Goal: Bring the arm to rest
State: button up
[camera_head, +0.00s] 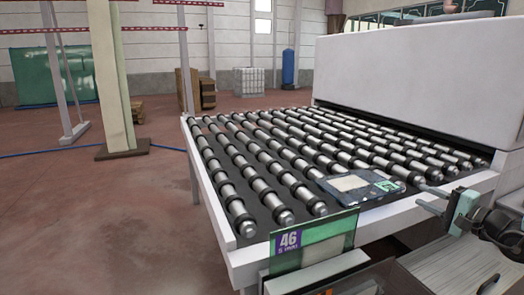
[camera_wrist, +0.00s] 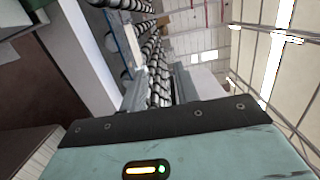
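My gripper (camera_head: 424,199) is at the right of the head view, level with the front right corner of the roller conveyor (camera_head: 222,228). Its two fingers point left with a gap between them, and nothing shows between them. In the wrist view the fingers (camera_wrist: 164,88) also stand apart, with rollers visible through the gap. My teal wrist housing with a small lit indicator fills the bottom of that view. The gripper appears apart from the conveyor, though the exact clearance is hard to tell.
A dark flat panel with a pale sheet (camera_head: 348,183) lies on the rollers' front edge. A green glass pane labelled 46 (camera_head: 326,234) stands in front of the conveyor. The white machine housing (camera_head: 410,75) rises behind. Open floor (camera_head: 90,215) lies to the left.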

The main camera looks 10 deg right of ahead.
jog(key=s+a+n+g+y+b, duration=0.1)
jog(key=a+n+g+y, duration=0.4)
jog(key=a, duration=0.9)
jog(key=s+a+n+g+y+b, duration=0.1)
jog(key=a+n+g+y, duration=0.25)
jog(key=a+g, duration=0.65)
jog(key=s+a+f+n+g+h+b, duration=0.1)
jog(key=s+a+f+n+g+h, duration=0.1)
jog(key=s+a+n+h, duration=0.4)
jog(key=s+a+f+n+g+h+b, duration=0.1)
jog(key=s+a+n+h, duration=0.4)
jog(key=s+a, duration=0.7)
jog(key=s+f+n, duration=0.1)
jog(key=s+n, duration=0.1)
jog(key=s, duration=0.1)
jog(key=shift+a+f+g+h+b, duration=0.3)
jog(key=shift+g+h+b, duration=0.05)
jog(key=shift+g, duration=0.05)
jog(key=shift+s+a+r+n+t, duration=0.2)
jog(key=shift+s+a+n+t, duration=0.15)
jog(key=shift+n+t, duration=0.3)
jog(key=shift+c, duration=0.3)
jog(key=shift+r+h, duration=0.1)
jog(key=shift+h, duration=0.2)
grip_shut()
